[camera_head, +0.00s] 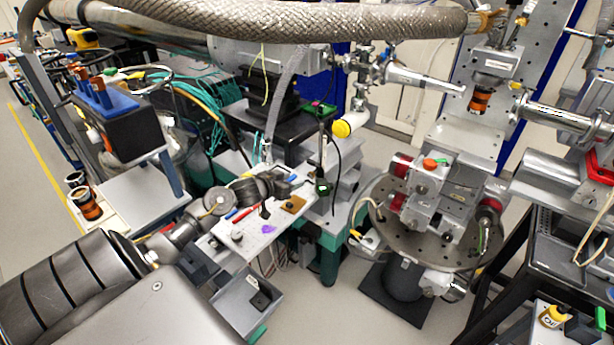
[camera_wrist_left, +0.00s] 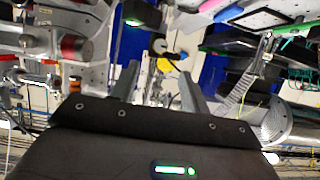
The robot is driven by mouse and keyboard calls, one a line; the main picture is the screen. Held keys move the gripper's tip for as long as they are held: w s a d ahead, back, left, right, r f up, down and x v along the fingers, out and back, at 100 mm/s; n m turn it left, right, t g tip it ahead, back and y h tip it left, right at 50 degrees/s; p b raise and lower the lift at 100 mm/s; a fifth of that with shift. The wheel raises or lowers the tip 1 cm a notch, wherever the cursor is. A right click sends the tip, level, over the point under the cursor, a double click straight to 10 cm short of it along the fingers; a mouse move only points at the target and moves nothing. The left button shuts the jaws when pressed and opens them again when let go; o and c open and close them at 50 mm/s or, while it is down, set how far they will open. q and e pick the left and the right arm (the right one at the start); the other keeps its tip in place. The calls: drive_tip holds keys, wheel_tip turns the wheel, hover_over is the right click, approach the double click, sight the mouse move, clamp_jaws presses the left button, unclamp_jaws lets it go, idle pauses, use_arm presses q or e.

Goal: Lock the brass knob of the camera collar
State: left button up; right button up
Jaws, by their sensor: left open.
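My left gripper (camera_head: 284,182) reaches in over the white breadboard (camera_head: 222,253) in the head view. Its two fingers stand apart in the left wrist view (camera_wrist_left: 158,88), with nothing held between them. Just beyond its tips in the head view is a thin dark upright post (camera_head: 321,145) carrying a small black block with a green light (camera_head: 322,187); a similar black block with a green light shows at the top of the wrist view (camera_wrist_left: 140,18). I cannot make out the brass knob or the collar with certainty; they are small or hidden. My right gripper is in neither view.
A yellow-capped white cylinder (camera_head: 342,128) stands behind the post. Pens, a brown plate (camera_head: 293,204) and a purple piece (camera_head: 268,229) lie on the breadboard. A grey bin (camera_head: 240,305) is below. A round perforated stage (camera_head: 405,238) stands to the right, with floor between.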

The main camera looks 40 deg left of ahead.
sight(310, 175)
use_arm(q)
drive_tip(key=p+x, duration=0.1)
drive_tip(key=x, duration=0.8)
drive_tip(key=shift+w+f, duration=0.25)
drive_tip(key=shift+c, duration=0.5)
